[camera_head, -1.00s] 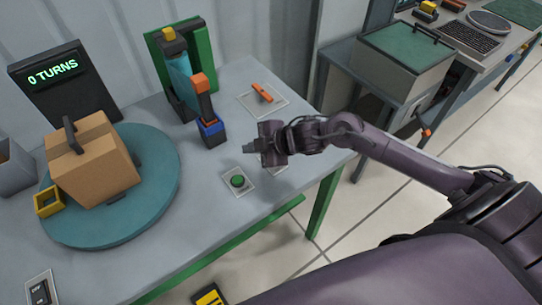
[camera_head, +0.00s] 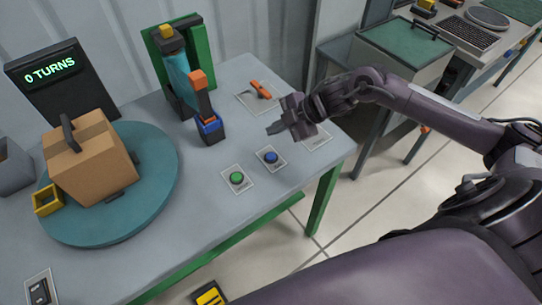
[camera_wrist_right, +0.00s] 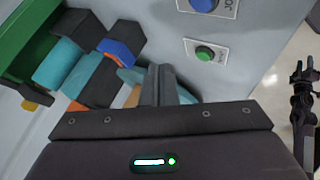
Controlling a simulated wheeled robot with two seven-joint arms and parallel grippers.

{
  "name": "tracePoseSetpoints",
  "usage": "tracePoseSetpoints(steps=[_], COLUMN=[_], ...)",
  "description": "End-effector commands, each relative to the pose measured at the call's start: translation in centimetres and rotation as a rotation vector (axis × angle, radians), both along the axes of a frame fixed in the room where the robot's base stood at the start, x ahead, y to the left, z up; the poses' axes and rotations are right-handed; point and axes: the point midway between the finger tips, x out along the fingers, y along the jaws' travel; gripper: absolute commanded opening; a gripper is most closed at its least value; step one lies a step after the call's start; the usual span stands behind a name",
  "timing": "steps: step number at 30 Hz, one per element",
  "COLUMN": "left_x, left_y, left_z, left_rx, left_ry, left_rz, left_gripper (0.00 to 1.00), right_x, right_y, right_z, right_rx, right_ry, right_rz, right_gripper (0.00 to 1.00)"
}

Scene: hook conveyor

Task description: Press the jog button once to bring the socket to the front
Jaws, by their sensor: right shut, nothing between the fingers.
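The jog button (camera_head: 270,157) is a blue round button on a white plate near the table's front edge; its plate reads JOG in the right wrist view (camera_wrist_right: 203,4). A green button (camera_head: 237,178) sits on its own plate to its left, also in the right wrist view (camera_wrist_right: 205,54). My right gripper (camera_head: 274,129) is shut and empty, above the table and apart from the blue button. A hollow yellow square piece (camera_head: 47,200), possibly the socket, is at the left edge of the teal turntable (camera_head: 155,195).
A cardboard box (camera_head: 90,168) with a dark handle stands on the turntable. Behind, a display (camera_head: 55,80) reads 0 TURNS. A teal and black device (camera_head: 183,75) with an orange-topped part stands behind the buttons. An orange lever (camera_head: 260,90) lies at the back right.

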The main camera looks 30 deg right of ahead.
Motion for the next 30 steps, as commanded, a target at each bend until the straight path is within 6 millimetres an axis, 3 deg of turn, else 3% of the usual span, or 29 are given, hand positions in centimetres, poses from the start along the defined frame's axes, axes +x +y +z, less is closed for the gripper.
tracePoseSetpoints(steps=[12,16,30], left_x=[-0.1,-0.2,-0.2], left_y=[0.0,0.0,0.0], left_z=[-5.6,-6.4,-6.7], left_rx=[0.0,0.001,0.001], left_ry=[0.002,0.003,0.003], left_rz=[0.0,0.001,0.001], left_gripper=[0.36,0.36,0.36], right_x=[0.0,0.0,0.0], right_y=[0.0,0.0,0.0], right_z=[-6.1,-7.4,-8.2], right_rx=[-0.001,0.001,0.0], right_ry=[0.001,0.002,0.0], right_rz=[-0.001,-0.001,0.0], right_gripper=[0.0,0.0,0.0])
